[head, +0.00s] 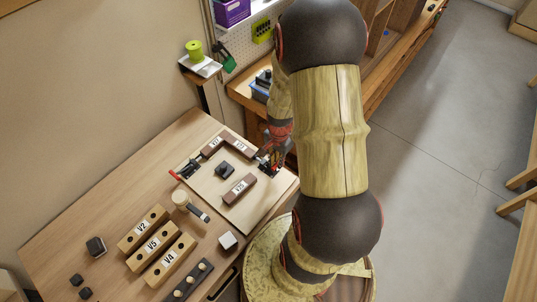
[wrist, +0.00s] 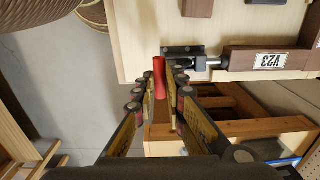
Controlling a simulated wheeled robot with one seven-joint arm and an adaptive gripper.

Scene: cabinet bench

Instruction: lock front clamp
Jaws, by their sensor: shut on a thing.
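My gripper (wrist: 160,90) is shut on the red handle (wrist: 159,68) of a toggle clamp, one finger on each side of it. The clamp's black base (wrist: 183,50) is fixed near the edge of the pale fixture board (wrist: 145,22). Its metal plunger (wrist: 213,62) points at the end of a brown block labelled V23 (wrist: 268,60) and appears to touch it. In the head view, my gripper (head: 273,158) is at the right edge of the board (head: 207,188), partly hidden by my arm. A second red-handled clamp (head: 185,170) sits at the board's left edge.
A dark block (head: 225,170) and another labelled brown block (head: 239,189) are on the board. A wooden frame (wrist: 240,105) stands below the board edge.

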